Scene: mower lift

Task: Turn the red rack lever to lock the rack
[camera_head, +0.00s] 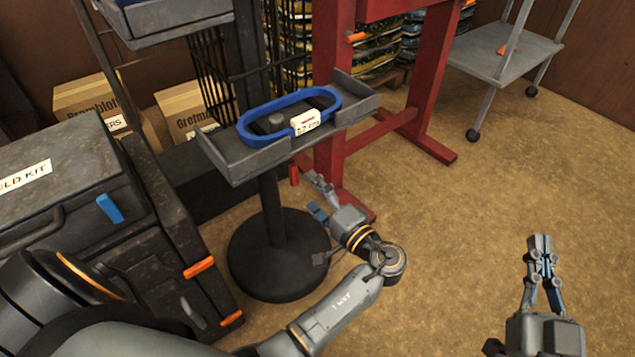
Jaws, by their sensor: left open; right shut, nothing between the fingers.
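A small red upright piece (294,175), which looks like the lever, shows just below the grey tray-topped stand (236,165). Whether it is fixed to the stand or to something behind is hard to tell. My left gripper (319,199) is open, its fingers pointing up and left towards the red piece, a short way right of and below it. No contact is visible. My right gripper (541,258) is shut and empty, pointing up over the bare floor at the right.
A blue oval ring (262,130) with a white label lies on the tray. A red frame (329,130) stands behind. A grey wheeled cart (500,60) stands back right. Right-hand floor is clear.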

